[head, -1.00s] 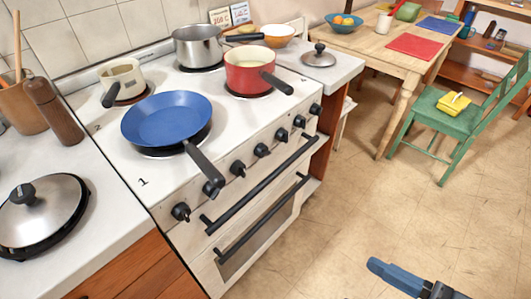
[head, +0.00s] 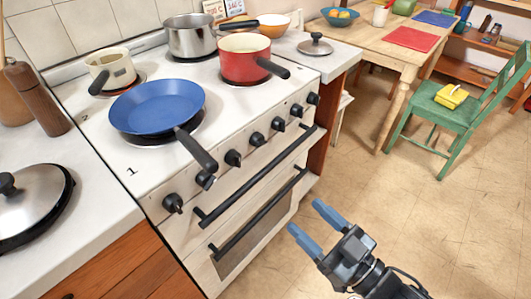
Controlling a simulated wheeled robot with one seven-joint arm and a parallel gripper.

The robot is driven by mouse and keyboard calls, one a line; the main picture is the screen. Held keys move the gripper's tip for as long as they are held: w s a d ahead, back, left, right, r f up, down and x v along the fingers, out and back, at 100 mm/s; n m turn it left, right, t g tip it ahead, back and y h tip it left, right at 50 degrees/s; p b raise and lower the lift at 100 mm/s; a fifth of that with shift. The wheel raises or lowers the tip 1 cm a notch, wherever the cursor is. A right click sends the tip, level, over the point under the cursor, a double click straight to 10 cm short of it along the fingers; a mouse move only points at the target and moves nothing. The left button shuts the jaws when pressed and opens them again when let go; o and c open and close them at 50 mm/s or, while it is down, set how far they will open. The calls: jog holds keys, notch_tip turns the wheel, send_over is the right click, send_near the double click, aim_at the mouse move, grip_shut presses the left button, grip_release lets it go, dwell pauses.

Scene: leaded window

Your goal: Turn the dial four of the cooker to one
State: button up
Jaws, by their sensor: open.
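The white cooker (head: 225,195) stands at left centre in the head view. Its sloping front panel carries a row of several black dials, from the near-left dial (head: 173,203) to the far-right dial (head: 313,98). Dials in the middle of the row include one dial (head: 233,158) and another dial (head: 257,139). Marks by the dials are too small to read, so I cannot tell which is dial four or its setting. My gripper (head: 303,216), with blue fingers, is open and empty. It is in front of the cooker, to the right of the oven door, apart from the dials.
A blue pan (head: 157,106) sits front left on the hob, its handle (head: 197,151) reaching over the dials. A red pot (head: 245,57), a steel pot (head: 190,37) and a cream pot (head: 111,69) are also there. Two black bars cross the oven front.

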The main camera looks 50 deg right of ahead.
aim_at(265, 144)
jog(key=w+d+f+n+t+y+b, duration=0.1)
jog(key=w+d+f+t+b, duration=0.25)
jog(key=w+d, duration=0.75)
jog(key=shift+g, duration=0.35)
jog(key=shift+w+a+f+p+x, duration=0.1)
jog(key=shift+a+f+p+x, duration=0.15)
jog(key=shift+x, duration=1.35)
jog(key=shift+w+a+f+p+x, duration=0.1)
jog(key=shift+a+p+x, duration=0.2)
jog(key=shift+x, duration=1.25)
jog(key=shift+w+a+f+p+x, duration=0.1)
jog(key=shift+a+f+p+x, duration=0.15)
jog(key=shift+x, duration=1.35)
jog(key=shift+s, duration=0.1)
jog(key=c, duration=1)
jog(key=shift+c, duration=0.2)
